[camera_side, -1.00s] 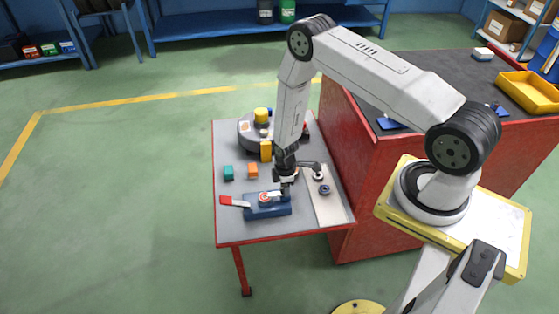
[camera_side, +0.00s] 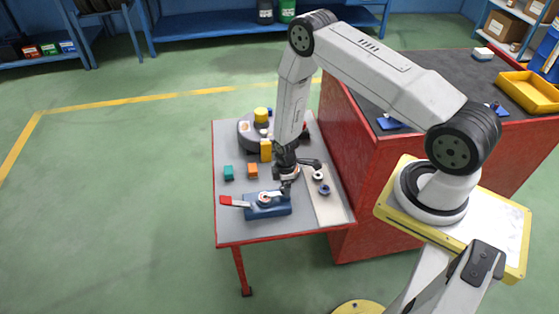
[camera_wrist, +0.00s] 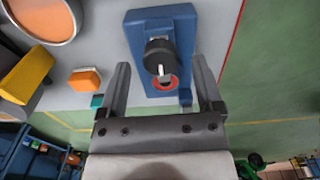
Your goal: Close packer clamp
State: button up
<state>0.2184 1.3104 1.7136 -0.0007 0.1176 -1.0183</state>
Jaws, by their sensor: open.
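The packer clamp (camera_side: 268,207) is a blue block near the front of the small grey table. A lever with a red handle (camera_side: 227,200) sticks out to its left, and a pale round part with a red ring sits on top. In the wrist view the blue clamp body (camera_wrist: 150,18) carries a dark cylinder and a red ring (camera_wrist: 165,82). My gripper (camera_side: 287,188) is just above and behind the clamp's right end. In the wrist view my gripper (camera_wrist: 160,63) is open, its fingers on either side of the clamp's ring end. Contact cannot be told.
An orange block (camera_side: 252,171) and a teal block (camera_side: 229,172) lie behind the clamp. A yellow block (camera_side: 266,150) and a round grey turntable (camera_side: 247,133) stand farther back. Small round parts (camera_side: 325,190) lie on a pale strip at right. A red cabinet (camera_side: 365,190) borders the table.

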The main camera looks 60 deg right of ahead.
jog(key=shift+r, duration=3.4)
jog(key=shift+r, duration=0.1)
jog(key=shift+w+r, duration=0.1)
jog(key=shift+r, duration=0.15)
jog(key=a+r+m+t, duration=0.1)
jog(key=a+r+m, duration=0.3)
jog(key=r, duration=1.1)
jog(key=s+a+r+m+t, duration=0.1)
jog(key=s+a+r+m, duration=0.3)
jog(key=s+r, duration=0.5)
notch_tip(320, 180, up, 2)
jog(key=shift+s+a+m+t, duration=0.2)
jog(key=shift+m+t, duration=0.1)
jog(key=shift+m, duration=0.3)
